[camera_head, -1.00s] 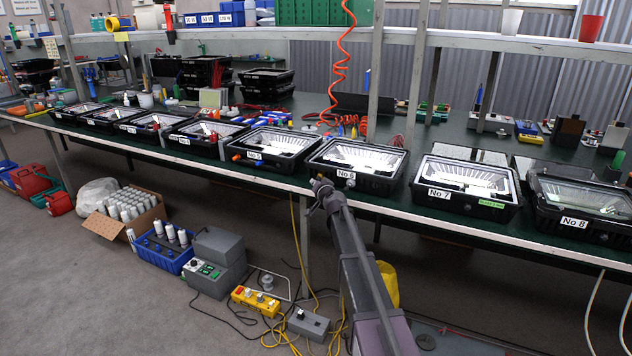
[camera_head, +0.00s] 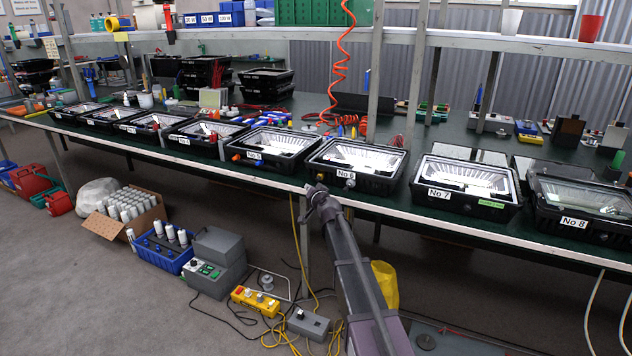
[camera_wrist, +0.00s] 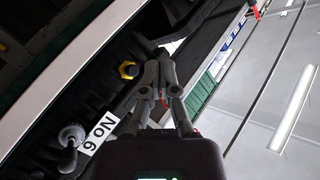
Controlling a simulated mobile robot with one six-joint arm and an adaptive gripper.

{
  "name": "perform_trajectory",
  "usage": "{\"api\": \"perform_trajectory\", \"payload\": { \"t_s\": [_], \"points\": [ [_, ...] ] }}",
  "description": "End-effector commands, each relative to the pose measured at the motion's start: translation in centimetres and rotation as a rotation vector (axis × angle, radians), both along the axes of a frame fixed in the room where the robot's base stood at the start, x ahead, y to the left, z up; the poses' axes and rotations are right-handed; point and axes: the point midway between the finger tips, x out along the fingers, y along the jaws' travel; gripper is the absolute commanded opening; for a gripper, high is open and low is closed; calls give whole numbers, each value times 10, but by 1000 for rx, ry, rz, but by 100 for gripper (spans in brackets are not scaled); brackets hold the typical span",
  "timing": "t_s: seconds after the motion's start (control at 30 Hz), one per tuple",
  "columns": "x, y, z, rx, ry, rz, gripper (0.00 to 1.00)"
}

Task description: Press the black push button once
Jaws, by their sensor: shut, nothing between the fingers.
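The floodlight housing No 6 (camera_head: 385,180) is a black tray with a reflective inside at the front edge of the bench. My gripper (camera_wrist: 163,53) is shut and empty, with its fingertips close to the dark front of this housing in the wrist view. I cannot tell whether they touch it. A yellow hexagonal fitting (camera_wrist: 128,70) sits left of the fingers, and a grey round knob (camera_wrist: 72,135) is lower left beside the No 6 label (camera_wrist: 99,134). I cannot make out the black push button clearly; the fingertips may hide it.
Housing No 5 (camera_head: 266,146) stands left of No 6 and housing No 7 (camera_head: 463,190) right of it, in one row. A red coiled hose (camera_head: 340,60) hangs behind. On the floor are a yellow control box (camera_head: 256,301) and a grey box (camera_head: 308,323) with cables.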

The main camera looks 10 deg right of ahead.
Motion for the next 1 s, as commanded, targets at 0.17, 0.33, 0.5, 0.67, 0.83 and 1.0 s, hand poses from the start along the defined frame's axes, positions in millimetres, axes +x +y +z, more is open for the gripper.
{"api": "perform_trajectory", "payload": {
  "t_s": [0.17, 0.33, 0.5, 0.67, 0.83, 1.0],
  "points": [
    [-11, 8, 0, -1, -1, 1, 0],
    [-14, 11, 0, 0, -1, 1, 0],
    [-14, 11, 0, 0, -1, 1, 0],
    [-15, 11, 0, -1, 1, 2, 0],
    [-25, 16, -5, -20, 27, 31, 0],
    [-56, 31, -22, -72, 110, 113, 0]
  ]
}}
